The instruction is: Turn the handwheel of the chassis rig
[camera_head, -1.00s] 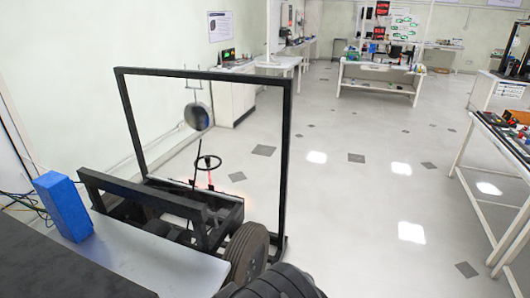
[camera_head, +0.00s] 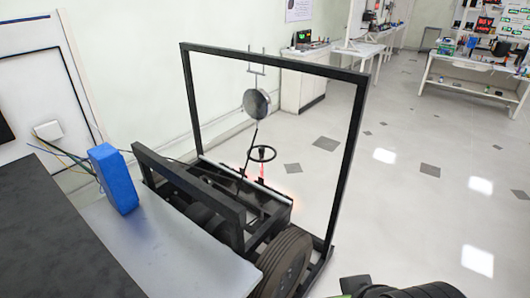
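The chassis rig (camera_head: 352,150) stands in front of me with a tall black rectangular frame and dark tyres low down. Its small black handwheel (camera_head: 263,153) shows through the frame, on a thin stem that looks reddish near its foot. A round grey disc (camera_head: 256,103) hangs above and behind the handwheel. A dark rounded part at the bottom edge, right of centre, may belong to my arm. My gripper's fingers do not show, and nothing touches the handwheel.
A blue block (camera_head: 115,178) with wires stands on a grey-white plate (camera_head: 165,255) at the left. A tyre (camera_head: 287,265) is at the rig's near right corner. Benches (camera_head: 470,78) with equipment line the back. The tiled floor (camera_head: 400,215) right of the rig is clear.

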